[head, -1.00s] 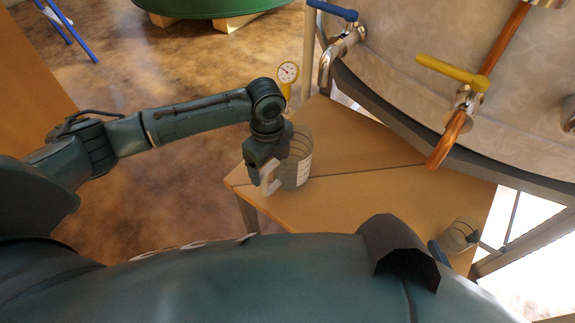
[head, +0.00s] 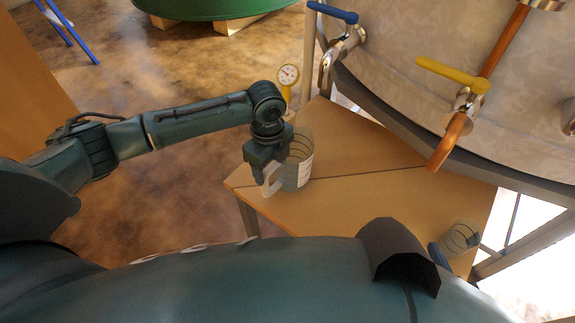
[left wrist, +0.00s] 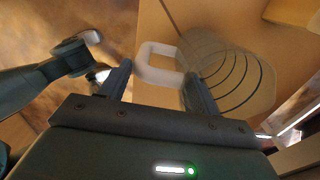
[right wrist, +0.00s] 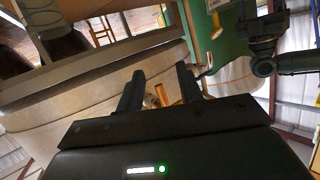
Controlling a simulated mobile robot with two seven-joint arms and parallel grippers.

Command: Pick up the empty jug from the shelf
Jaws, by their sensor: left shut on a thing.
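The jug (head: 301,161) is clear with dark rings and a pale handle (head: 270,182). In the head view it is over the left end of the wooden shelf (head: 350,205); I cannot tell whether its base touches. My left gripper (head: 264,170) is at the handle side. In the left wrist view, the fingers of my left gripper (left wrist: 157,74) flank the white handle (left wrist: 158,48), with the jug (left wrist: 232,75) to the right. No liquid shows clearly in it. In the right wrist view my right gripper (right wrist: 160,76) has its fingers apart, nothing between them.
A second ringed clear vessel (head: 460,238) is tilted at the shelf's right end. A large vat (head: 420,40) with blue and yellow tap handles and a copper spout (head: 447,143) stands behind. A gauge (head: 288,75) is behind the left arm. The shelf middle is clear.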

